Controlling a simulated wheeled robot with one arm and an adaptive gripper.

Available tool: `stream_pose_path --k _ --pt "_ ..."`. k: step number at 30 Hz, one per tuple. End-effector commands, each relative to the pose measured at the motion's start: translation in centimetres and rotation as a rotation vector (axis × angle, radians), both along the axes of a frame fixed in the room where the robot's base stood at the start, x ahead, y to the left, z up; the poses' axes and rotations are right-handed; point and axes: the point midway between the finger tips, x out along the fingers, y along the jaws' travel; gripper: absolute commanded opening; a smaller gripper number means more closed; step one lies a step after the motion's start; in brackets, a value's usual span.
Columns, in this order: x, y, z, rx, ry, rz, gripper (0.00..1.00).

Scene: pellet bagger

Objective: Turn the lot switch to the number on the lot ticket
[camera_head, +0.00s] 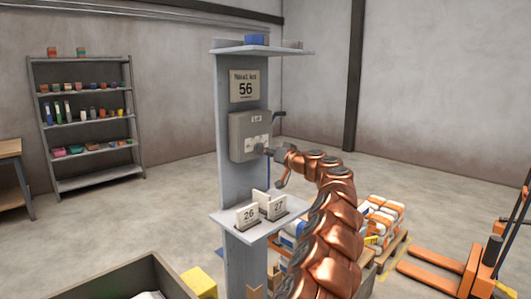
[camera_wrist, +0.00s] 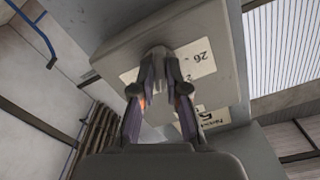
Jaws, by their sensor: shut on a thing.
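The grey switch box (camera_head: 250,134) is fixed to the upright panel, with white labels on its face. My gripper (camera_head: 271,151) is at the box's lower front from the right, its fingers shut on the small switch knob, which is mostly hidden between them. In the wrist view, my gripper (camera_wrist: 160,58) meets the box face (camera_wrist: 222,30), and a label reading 26 (camera_wrist: 198,57) shows beside the fingers. The knob's pointing direction is not clear. A ticket (camera_head: 245,86) above the box reads 56; its small heading is hard to read.
A small shelf (camera_head: 238,233) below holds cards marked 26 (camera_head: 247,215) and 27 (camera_head: 278,207). A lever (camera_head: 280,114) sticks out at the box's right. Bags on a pallet (camera_head: 383,218) and an orange pallet truck (camera_head: 455,268) stand at right.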

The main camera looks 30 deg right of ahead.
Motion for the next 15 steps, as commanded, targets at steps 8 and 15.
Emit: stream_pose_path --k 8,15 --pt "-0.08 -0.07 0.19 0.163 0.035 -0.001 0.00" --pt "-0.08 -0.06 0.33 0.366 0.081 -0.002 0.00"
